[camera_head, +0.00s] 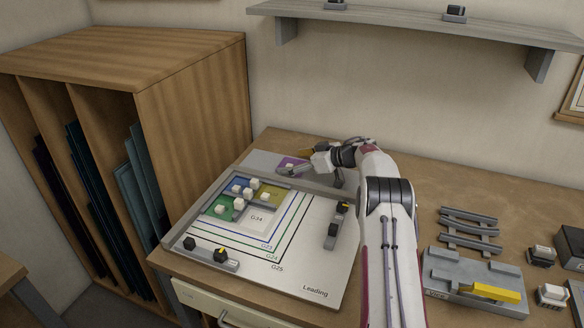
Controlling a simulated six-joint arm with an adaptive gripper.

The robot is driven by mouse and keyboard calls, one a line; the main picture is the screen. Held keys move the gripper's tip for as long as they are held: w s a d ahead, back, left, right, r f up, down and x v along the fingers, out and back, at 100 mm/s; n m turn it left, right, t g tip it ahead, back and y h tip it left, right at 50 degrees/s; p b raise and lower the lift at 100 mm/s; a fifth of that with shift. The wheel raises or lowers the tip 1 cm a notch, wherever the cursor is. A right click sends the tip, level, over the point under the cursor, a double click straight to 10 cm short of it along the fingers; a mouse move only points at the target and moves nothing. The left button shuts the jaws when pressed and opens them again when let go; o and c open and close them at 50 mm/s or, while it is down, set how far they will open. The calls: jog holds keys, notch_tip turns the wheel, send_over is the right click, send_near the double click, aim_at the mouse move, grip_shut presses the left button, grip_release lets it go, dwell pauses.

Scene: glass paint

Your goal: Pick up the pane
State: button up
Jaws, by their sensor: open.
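A small purple pane (289,161) lies flat on a grey surface at the back left of the bench, with a small pale block on it. My gripper (290,171) is open, reaching left close over the purple pane. Whether its fingers touch the pane or block cannot be told at this size. On the white leading board (318,268) lie a blue pane (231,184), a yellow pane (273,194) and a green pane (211,209), with several white cubes on and around them.
Grey bars with black knobs (211,255) edge the board. A grey tool block with a yellow bar (497,292), a grey rack (469,229) and small dark-and-white blocks stand at right. A wooden cabinet (195,120) is at left; a shelf (400,21) hangs above.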

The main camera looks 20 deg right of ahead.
jog(key=shift+w+a+f, duration=0.15)
jog(key=shift+w+a, duration=0.05)
jog(key=shift+w, duration=0.1)
dwell(0.4)
jog(key=c, duration=1.2)
